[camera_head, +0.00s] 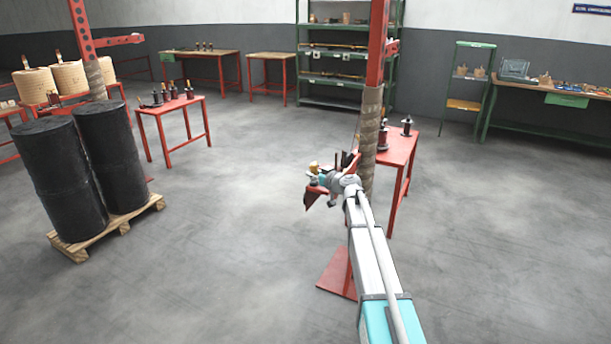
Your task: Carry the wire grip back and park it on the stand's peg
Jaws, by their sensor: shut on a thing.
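My gripper (322,184) is at the end of my outstretched arm near the middle of the view, small and seen from behind. It is shut on a small piece with a yellow end, seemingly the wire grip (313,168). The fingers and most of the grip are too small to make out. Red angular parts (313,196) show right at the gripper; I cannot tell whether they touch it. A red base plate (336,274) lies on the floor below, partly hidden by my arm, and seems to belong to the stand. I cannot make out the peg.
A red post (378,45) with a rope-wrapped lower part (369,135) rises just behind my gripper. A red table (398,150) with dark coils stands behind it. Two black drums (112,150) stand on a pallet (122,226) at left. The floor between is clear.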

